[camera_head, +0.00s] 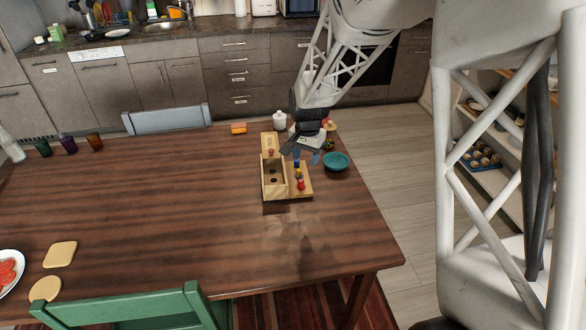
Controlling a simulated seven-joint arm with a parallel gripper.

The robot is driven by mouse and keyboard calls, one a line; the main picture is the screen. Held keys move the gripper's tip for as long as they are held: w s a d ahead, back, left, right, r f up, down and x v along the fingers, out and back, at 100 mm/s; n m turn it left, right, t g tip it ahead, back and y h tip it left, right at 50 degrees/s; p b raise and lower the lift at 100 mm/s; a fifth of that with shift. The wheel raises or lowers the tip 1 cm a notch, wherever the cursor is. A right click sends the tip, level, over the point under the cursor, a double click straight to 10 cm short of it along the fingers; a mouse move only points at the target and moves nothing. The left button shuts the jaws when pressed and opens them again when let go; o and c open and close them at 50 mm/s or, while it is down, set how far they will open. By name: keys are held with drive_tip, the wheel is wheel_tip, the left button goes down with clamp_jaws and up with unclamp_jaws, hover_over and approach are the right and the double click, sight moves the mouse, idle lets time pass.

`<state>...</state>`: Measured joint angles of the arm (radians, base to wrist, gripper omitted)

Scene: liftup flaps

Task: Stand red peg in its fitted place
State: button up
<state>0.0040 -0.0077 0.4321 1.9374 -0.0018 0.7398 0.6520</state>
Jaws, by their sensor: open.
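A small red peg (301,184) stands at the near end of a row on the right part of a light wooden board (304,195). Behind it in the row are a yellow piece (299,173) and a blue piece (297,163). Left of the row is a wooden box (275,190) with dark round holes in its floor. A raised wooden flap (267,142) with a reddish knob stands at its back. My gripper (306,160) is open above the far right of the board, behind the red peg and apart from it. Its fingertips are small and partly unclear.
A teal bowl (336,161) stands close right of the board. A white jar (279,121) and an orange block (238,128) are behind. Coloured cups (68,144) stand far left. The table (170,200) is clear in the middle and in front of the box.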

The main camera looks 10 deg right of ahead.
drive_tip(key=m, duration=0.2)
hover_over(301, 180)
wheel_tip(301, 180, down, 8)
drive_tip(key=shift+s+f, duration=0.1)
drive_tip(key=shift+f, duration=0.05)
drive_tip(key=shift+f, duration=0.1)
drive_tip(key=shift+f, duration=1.15)
drive_tip(key=shift+f, duration=0.15)
drive_tip(key=shift+f, duration=2.45)
drive_tip(key=shift+c, duration=0.4)
clamp_jaws()
